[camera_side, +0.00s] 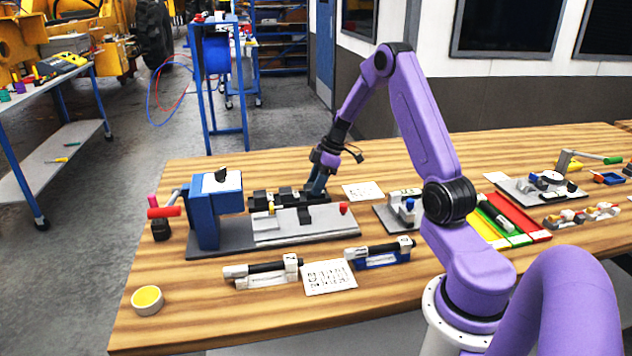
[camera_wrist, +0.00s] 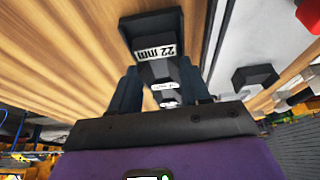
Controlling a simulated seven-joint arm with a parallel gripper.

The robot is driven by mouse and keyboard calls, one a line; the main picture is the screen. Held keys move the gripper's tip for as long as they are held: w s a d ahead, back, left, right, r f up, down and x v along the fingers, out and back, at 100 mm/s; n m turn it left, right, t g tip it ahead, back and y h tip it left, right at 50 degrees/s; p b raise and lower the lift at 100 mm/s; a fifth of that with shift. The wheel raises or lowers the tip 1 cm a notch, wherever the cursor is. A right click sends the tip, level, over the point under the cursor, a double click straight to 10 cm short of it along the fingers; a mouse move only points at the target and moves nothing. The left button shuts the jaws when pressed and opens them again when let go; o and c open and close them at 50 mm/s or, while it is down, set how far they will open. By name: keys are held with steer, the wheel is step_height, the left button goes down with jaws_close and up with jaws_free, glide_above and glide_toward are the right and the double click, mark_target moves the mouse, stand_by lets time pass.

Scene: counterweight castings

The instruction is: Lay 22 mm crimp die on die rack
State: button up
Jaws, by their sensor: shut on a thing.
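My gripper (camera_side: 316,190) points down at the right end of a low black rack (camera_side: 266,209) in the side view. Several black blocks stand along this rack. In the wrist view, my gripper (camera_wrist: 157,82) has its two dark fingers on either side of a dark piece and is shut on it. A white "22 mm" label shows on the dark 22 mm crimp die (camera_wrist: 153,32), with smaller white labels below it. In the side view the fingers hide the die. I cannot tell whether it touches the rack.
A blue press (camera_side: 215,212) with a red-handled lever stands left of the rack. Its long grey bed (camera_side: 300,226) lies in front. A white printed card (camera_side: 362,191) lies to the right. A yellow-filled cup (camera_side: 147,300) stands near the front left corner.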

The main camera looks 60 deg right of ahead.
steer(key=shift+f, duration=0.15)
steer(key=o, duration=1)
steer(key=shift+o, duration=0.2)
steer(key=shift+r, duration=3.5)
